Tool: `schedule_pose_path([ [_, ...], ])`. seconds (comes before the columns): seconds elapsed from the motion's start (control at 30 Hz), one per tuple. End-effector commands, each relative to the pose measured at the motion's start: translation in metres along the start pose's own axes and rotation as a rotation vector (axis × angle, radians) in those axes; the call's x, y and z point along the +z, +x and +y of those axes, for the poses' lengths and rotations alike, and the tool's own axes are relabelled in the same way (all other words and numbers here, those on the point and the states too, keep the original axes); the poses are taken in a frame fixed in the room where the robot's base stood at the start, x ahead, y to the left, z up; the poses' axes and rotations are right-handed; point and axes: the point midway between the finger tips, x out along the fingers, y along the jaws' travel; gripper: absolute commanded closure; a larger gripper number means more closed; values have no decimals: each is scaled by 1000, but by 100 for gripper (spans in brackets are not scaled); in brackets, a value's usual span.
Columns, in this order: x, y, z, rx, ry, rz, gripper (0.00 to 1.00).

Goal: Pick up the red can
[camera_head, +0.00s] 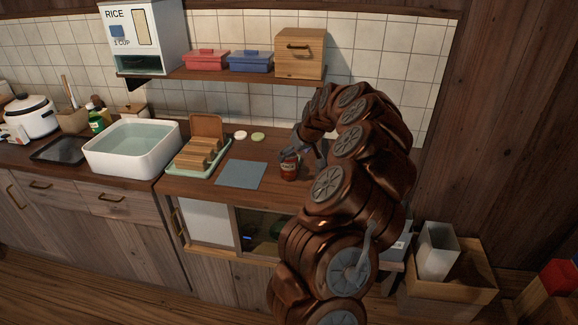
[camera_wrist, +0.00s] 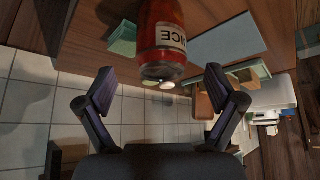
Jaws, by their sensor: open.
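The red can (camera_head: 289,169) stands upright on the wooden counter (camera_head: 262,190), just right of a grey-blue mat. In the wrist view the can (camera_wrist: 161,40) is large, shows a pale label with dark letters, and lies ahead of the fingers, roughly centred between them. My gripper (camera_wrist: 157,85) is open, with one finger on each side and nothing between the pads. In the head view my gripper (camera_head: 300,148) is at the can's upper side, partly hidden by my arm. I cannot tell whether a finger touches the can.
The grey-blue mat (camera_head: 241,174) lies left of the can. A green rack with wooden pieces (camera_head: 200,155) and a white basin (camera_head: 133,148) stand further left. A shelf (camera_head: 222,76) with boxes hangs above the counter. An open wooden crate (camera_head: 450,290) stands on the floor at right.

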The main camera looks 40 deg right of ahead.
Motion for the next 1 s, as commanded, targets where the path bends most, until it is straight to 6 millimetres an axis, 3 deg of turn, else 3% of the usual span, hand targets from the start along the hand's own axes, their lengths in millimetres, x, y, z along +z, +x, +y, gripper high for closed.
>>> schedule_pose_path([
  [0.5,-1,46,-2,0,0,-1,7],
  [0.8,0,51,-2,0,0,0,7],
  [1.0,0,51,-2,0,0,0,27],
])
